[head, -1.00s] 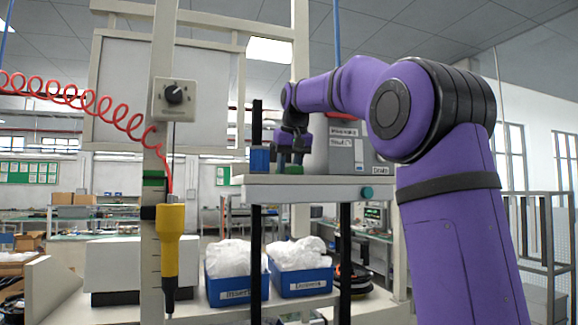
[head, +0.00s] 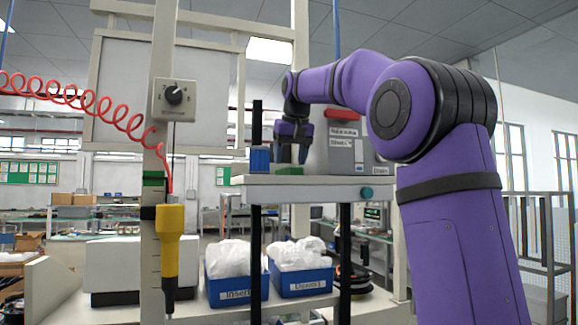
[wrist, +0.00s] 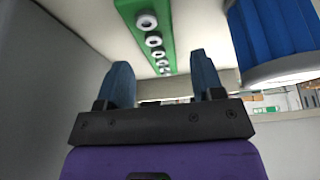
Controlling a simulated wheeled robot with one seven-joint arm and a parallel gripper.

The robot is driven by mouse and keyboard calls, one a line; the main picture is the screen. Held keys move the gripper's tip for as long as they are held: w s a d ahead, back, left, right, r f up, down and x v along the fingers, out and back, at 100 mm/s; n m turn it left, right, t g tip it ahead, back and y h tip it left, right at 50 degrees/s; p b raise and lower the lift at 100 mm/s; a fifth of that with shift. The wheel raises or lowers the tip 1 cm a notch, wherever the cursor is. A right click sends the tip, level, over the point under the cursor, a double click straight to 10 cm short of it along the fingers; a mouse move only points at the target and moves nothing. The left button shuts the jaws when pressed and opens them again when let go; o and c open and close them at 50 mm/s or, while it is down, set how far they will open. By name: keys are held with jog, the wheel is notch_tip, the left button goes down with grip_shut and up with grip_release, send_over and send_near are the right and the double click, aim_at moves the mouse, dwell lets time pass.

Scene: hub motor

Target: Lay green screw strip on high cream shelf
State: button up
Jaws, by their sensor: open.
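The green screw strip (wrist: 148,38) lies on the high cream shelf (wrist: 205,25), seen in the wrist view with a row of several pale screws along it. In the head view a small green part of the strip (head: 289,171) shows on top of the cream shelf (head: 300,188). My gripper (wrist: 163,80) is open and empty, its two blue-grey fingertips apart. The strip is beyond the fingertips, not between them. In the head view my gripper (head: 289,158) points down just above the strip.
A blue ribbed cylinder (head: 259,159) stands on the shelf left of my gripper, and also shows in the wrist view (wrist: 272,35). A grey box (head: 345,148) stands close to the right. Blue bins (head: 300,283) with white bags sit below the shelf.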

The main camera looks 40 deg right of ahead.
jog(key=v, duration=0.9)
jog(key=shift+r, duration=0.2)
jog(key=shift+s, duration=0.1)
jog(key=s+a+f+n, duration=0.1)
jog(key=s+a+f, duration=0.3)
jog(key=s+f, duration=0.5)
jog(key=s+a+f+n+y, duration=0.1)
jog(key=s+a+f, duration=0.4)
jog(key=s+f, duration=0.4)
jog(key=s+a+f+n, duration=0.1)
jog(key=s+a+f, duration=0.4)
jog(key=f, duration=1.5)
jog(key=s, duration=0.5)
jog(key=shift+f+t, duration=0.3)
jog(key=shift+t, duration=0.1)
